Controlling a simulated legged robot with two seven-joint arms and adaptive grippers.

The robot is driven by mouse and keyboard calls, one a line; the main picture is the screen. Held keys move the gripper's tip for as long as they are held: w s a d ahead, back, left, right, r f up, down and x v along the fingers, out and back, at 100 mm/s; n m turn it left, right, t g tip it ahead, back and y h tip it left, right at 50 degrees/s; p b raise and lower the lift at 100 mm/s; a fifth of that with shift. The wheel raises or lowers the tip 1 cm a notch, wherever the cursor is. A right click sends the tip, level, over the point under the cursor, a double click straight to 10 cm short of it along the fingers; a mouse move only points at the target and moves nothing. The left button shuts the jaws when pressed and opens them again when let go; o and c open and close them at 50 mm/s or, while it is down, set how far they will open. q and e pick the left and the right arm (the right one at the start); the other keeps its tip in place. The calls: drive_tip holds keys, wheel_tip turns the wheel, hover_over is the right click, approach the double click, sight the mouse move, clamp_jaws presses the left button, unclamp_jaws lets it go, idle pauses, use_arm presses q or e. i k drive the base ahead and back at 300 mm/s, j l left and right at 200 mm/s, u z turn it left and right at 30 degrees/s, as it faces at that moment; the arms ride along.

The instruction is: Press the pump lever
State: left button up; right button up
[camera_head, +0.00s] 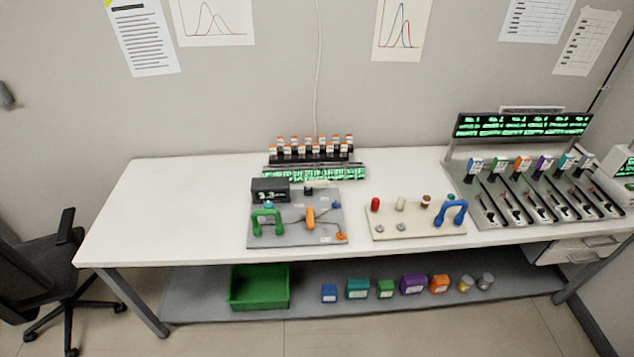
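A grey panel (290,232) lies on the white table, left of centre. It carries a green arched handle (267,219), an upright orange part (310,218), a small orange part at its front right corner (341,237) and a dark display (270,190) reading about 3.3. Right of it, a beige panel (415,228) carries a blue arched handle (452,212) and a red knob (375,204). I cannot tell which part is the pump lever; no readable label marks it. Neither of my grippers is in view.
The white table (150,205) is clear at its left end. A rack of orange-capped vials (310,150) stands behind the grey panel. A machine with several slanted channels (545,190) fills the right end. A green bin (260,288) and several small boxes sit on the lower shelf.

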sight(309, 184)
drive_tip(key=l+u, duration=0.1)
drive_tip(key=u, duration=0.85)
drive_tip(key=l+u, duration=0.7)
drive_tip(key=l, duration=0.15)
drive_tip(key=l+u, duration=0.35)
drive_tip(key=k+l, duration=0.1)
drive_tip(key=l, duration=0.2)
drive_tip(key=k+l, duration=0.1)
drive_tip(key=l, duration=0.25)
drive_tip(key=k+l+u, duration=0.1)
drive_tip(key=l, duration=0.2)
